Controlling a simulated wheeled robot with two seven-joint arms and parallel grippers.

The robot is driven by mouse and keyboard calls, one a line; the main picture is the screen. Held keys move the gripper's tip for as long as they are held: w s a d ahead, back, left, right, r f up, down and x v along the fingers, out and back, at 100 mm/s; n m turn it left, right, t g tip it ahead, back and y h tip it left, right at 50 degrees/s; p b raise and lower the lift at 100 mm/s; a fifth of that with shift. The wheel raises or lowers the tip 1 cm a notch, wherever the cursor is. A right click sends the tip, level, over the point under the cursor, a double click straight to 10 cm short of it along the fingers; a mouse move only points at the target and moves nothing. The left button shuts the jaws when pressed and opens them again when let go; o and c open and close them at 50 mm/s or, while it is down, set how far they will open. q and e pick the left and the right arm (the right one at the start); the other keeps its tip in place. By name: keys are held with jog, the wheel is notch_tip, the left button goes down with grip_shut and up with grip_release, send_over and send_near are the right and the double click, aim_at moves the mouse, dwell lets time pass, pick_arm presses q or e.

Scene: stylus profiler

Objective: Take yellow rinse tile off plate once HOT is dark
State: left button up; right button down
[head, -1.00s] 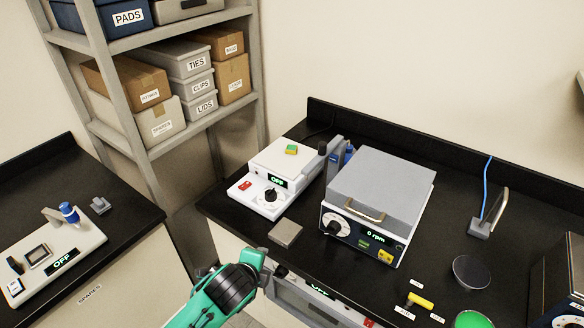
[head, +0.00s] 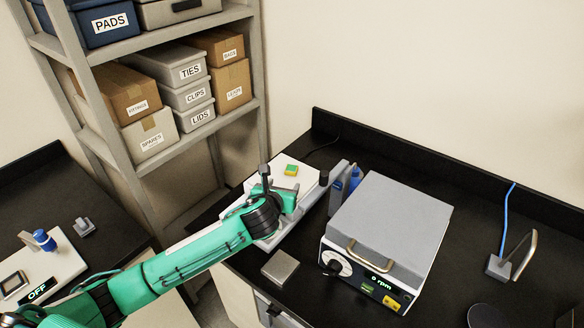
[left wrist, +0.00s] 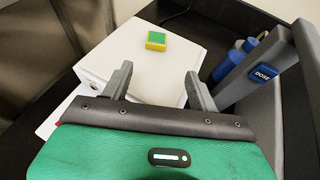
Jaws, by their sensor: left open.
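The yellow rinse tile (head: 291,170), with a green patch on top, lies on the white top of the hot plate (head: 310,180). The tile (left wrist: 157,40) and plate top (left wrist: 150,65) also show in the left wrist view. My left gripper (head: 280,187) is open and empty at the near side of the plate. In the left wrist view its fingers (left wrist: 160,76) point toward the tile, which is beyond the tips and roughly centred between them. My left arm hides the plate's front panel, so no HOT light shows. My right gripper is not in view.
A grey holder with blue bottles (left wrist: 240,55), marked DOSE, stands close right of the plate. A stirrer (head: 385,235) reading 0 rpm is further right. A small grey square pad (head: 280,267) lies on the black bench in front. A shelf of boxes (head: 195,97) stands back left.

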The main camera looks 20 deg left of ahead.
aim_at(290, 172)
pick_arm(q)
jog(key=x, duration=0.3)
jog(key=shift+w, duration=0.15)
jog(key=shift+p+x, duration=0.45)
jog(key=shift+x, duration=0.7)
jog(key=w, duration=0.1)
jog(key=w+p, duration=0.1)
jog(key=w+a+f, duration=0.1)
jog(key=shift+w+p, duration=0.15)
jog(key=shift+p, duration=0.15)
jog(key=shift+w+f, duration=0.4)
jog(key=shift+w, duration=0.25)
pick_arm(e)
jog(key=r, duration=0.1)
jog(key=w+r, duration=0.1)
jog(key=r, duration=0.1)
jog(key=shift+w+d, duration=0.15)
pick_arm(q)
jog(key=shift+c, duration=0.4)
jog(key=c, duration=1)
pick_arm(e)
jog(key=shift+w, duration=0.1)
